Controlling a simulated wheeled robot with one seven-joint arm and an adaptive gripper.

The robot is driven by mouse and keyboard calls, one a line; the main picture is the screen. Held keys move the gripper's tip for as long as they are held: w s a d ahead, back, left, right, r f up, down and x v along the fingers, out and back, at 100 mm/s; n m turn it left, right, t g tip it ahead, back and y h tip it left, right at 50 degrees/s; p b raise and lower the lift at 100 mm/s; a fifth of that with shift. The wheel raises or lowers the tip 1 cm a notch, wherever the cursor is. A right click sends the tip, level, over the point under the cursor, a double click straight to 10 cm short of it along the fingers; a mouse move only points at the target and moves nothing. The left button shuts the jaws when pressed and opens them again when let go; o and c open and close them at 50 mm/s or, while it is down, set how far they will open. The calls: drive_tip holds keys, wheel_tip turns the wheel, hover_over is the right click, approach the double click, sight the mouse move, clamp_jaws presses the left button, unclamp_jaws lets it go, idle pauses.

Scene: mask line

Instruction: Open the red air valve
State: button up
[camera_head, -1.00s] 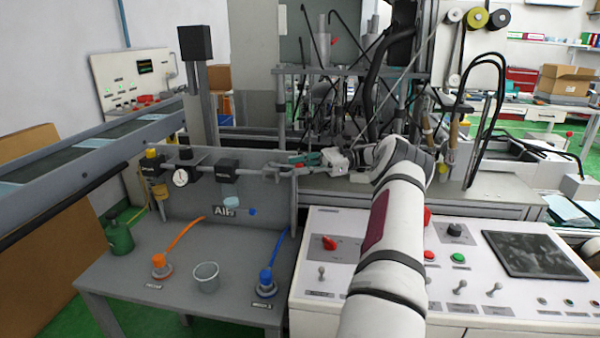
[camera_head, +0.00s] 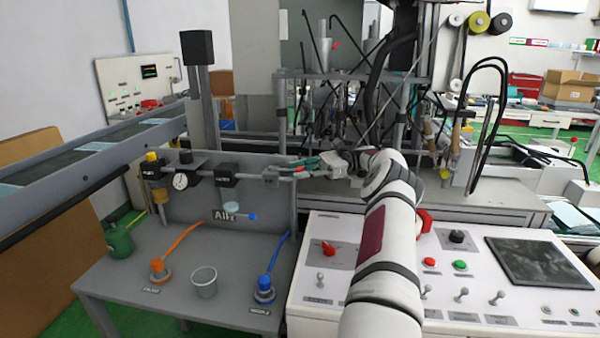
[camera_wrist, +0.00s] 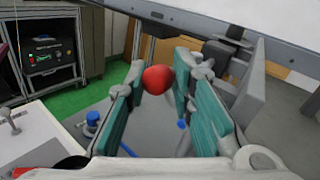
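The red air valve knob (camera_wrist: 157,79) shows in the wrist view as a rounded red piece between the tips of my gripper (camera_wrist: 160,75). Its teal fingers stand apart on either side of the knob, with only narrow gaps at the tips; I cannot tell whether either finger touches it. In the head view my gripper (camera_head: 304,163) reaches left to the right end of the air line on the grey panel (camera_head: 185,207). A small red bit of the valve (camera_head: 299,169) shows there, mostly hidden by the fingers.
A round gauge (camera_head: 180,181) and black blocks sit along the pipe to the left. Below are a grey cup (camera_head: 204,282), orange and blue hoses and a green can (camera_head: 119,240). The white control panel (camera_head: 330,285) with switches lies under my arm.

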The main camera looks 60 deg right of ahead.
drive_tip(key=shift+o, duration=0.7)
drive_tip(key=shift+w+a+r, duration=0.1)
drive_tip(key=shift+w+r, duration=0.2)
drive_tip(key=shift+r, duration=0.1)
drive_tip(key=shift+s+f, duration=0.1)
drive_tip(key=shift+f, duration=0.05)
wheel_tip(320, 180, up, 10)
